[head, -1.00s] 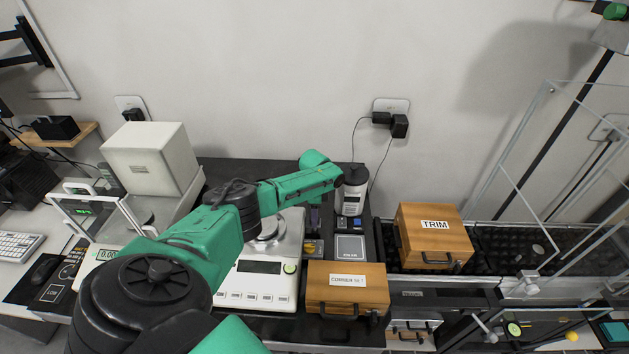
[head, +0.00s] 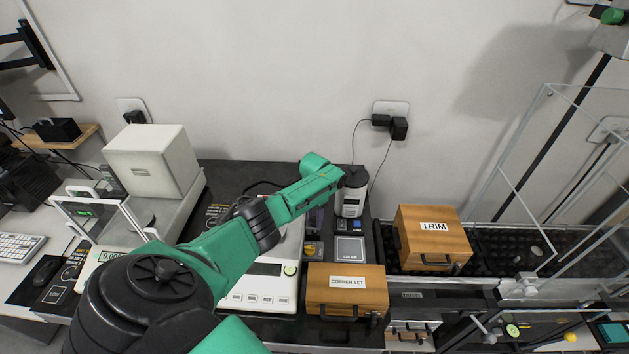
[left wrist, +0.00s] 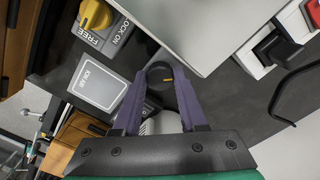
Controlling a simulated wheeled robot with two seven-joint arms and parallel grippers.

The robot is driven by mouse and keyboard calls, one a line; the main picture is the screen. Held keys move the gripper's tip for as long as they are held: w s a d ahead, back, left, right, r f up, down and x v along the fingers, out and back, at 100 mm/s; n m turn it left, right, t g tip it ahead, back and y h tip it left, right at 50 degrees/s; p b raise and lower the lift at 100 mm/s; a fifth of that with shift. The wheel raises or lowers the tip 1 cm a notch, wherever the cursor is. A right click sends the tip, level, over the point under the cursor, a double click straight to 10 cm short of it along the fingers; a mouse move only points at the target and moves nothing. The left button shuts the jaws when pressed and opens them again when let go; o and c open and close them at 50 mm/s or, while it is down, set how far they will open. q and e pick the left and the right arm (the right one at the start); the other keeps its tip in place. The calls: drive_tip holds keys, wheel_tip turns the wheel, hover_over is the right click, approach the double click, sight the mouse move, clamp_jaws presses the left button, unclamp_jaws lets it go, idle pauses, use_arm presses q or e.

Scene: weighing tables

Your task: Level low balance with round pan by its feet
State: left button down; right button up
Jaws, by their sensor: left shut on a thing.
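The low balance (head: 265,292) with a white body and a dark display stands at the centre of the dark bench. My left arm hides its round pan in the head view. In the left wrist view the balance's pale body (left wrist: 215,22) fills the top. My left gripper (left wrist: 161,78) points down beside the balance's edge. In the head view the gripper (head: 316,218) is mostly hidden by my arm. My right gripper is not in view.
A yellow lock knob (left wrist: 95,14) and a grey card (left wrist: 97,86) are beside the gripper. Wooden boxes, CORNER SET (head: 346,296) and TRIM (head: 425,245), stand to the right. A grey-white bottle-like device (head: 350,203) is behind. A black cable (left wrist: 290,95) lies beside the balance.

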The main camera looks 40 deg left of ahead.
use_arm(q)
drive_tip(key=shift+w+r+n, duration=0.15)
drive_tip(key=shift+n, duration=0.45)
drive_tip(key=shift+c, duration=2.2)
unclamp_jaws()
